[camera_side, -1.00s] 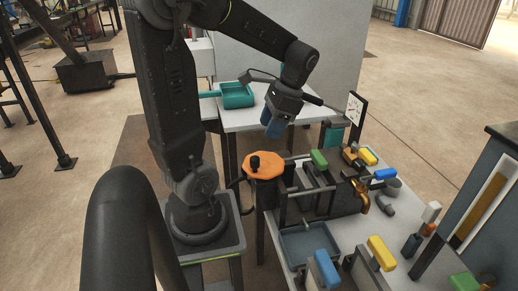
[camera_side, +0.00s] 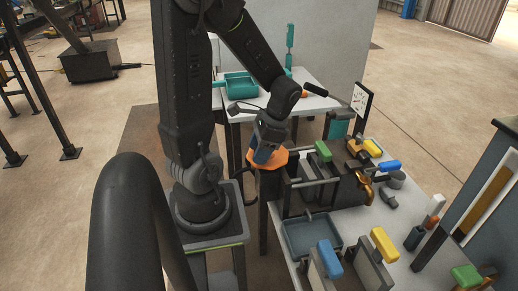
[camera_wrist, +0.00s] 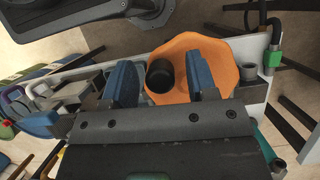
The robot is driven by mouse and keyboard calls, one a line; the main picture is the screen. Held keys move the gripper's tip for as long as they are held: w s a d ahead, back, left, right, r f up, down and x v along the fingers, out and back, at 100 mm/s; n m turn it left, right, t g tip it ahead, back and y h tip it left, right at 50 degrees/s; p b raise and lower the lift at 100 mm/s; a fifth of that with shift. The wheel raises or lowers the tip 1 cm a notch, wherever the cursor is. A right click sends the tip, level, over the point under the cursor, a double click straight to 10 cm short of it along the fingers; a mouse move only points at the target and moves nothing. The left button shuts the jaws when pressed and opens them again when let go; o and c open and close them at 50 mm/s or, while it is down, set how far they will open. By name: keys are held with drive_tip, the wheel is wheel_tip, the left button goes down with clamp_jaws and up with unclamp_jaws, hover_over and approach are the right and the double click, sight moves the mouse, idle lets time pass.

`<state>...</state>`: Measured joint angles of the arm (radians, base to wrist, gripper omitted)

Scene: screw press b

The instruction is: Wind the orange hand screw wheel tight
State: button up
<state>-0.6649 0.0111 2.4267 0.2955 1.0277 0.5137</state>
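The orange hand screw wheel (camera_side: 280,158) sits at the near left end of the press on the work table. My gripper (camera_side: 264,153) is down at the wheel and hides most of it in the side view. In the wrist view the orange wheel (camera_wrist: 206,60) fills the upper middle, with its black knob (camera_wrist: 160,76) upright on it. The two blue fingers of my gripper (camera_wrist: 163,82) are apart, one on each side of the knob, with gaps visible between finger and knob. Whether the fingertips touch the wheel cannot be told.
A dial gauge (camera_side: 359,98) stands behind the press. Green (camera_side: 323,151), yellow (camera_side: 384,245) and blue (camera_side: 329,258) handles stick up on the table. A blue-grey tray (camera_side: 312,234) lies in front of the press. A teal bin (camera_side: 240,85) is on the back table.

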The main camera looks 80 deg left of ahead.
sight(252, 151)
drive_tip(key=c, duration=0.9)
drive_tip(key=shift+o, duration=0.2)
drive_tip(key=shift+a+m, duration=0.1)
drive_tip(key=shift+m, duration=0.3)
drive_tip(key=m, duration=0.1)
drive_tip(key=a+m+y, duration=0.1)
drive_tip(key=m, duration=0.1)
drive_tip(key=shift+s+a+m+y, duration=0.1)
drive_tip(key=shift+s+m+y, duration=0.2)
drive_tip(key=shift+s, duration=0.1)
drive_tip(key=m, duration=0.1)
drive_tip(key=a+m+t+y, duration=0.1)
drive_tip(key=m, duration=0.2)
drive_tip(key=shift+s+a, duration=0.15)
drive_tip(key=shift+a, duration=0.2)
drive_tip(key=m, duration=0.1)
drive_tip(key=a+m+t+y, duration=0.1)
drive_tip(key=m, duration=0.2)
drive_tip(key=shift+a+m+t, duration=0.35)
drive_tip(key=shift+m+t, duration=0.05)
drive_tip(key=shift+w+a+m+t+y, duration=0.2)
drive_tip(key=shift+w+a+m+t, duration=0.1)
drive_tip(key=shift+m, duration=0.55)
drive_tip(key=shift+w+a+m+t+y, duration=0.2)
drive_tip(key=shift+a+m+t, duration=0.1)
drive_tip(key=shift+m, duration=0.55)
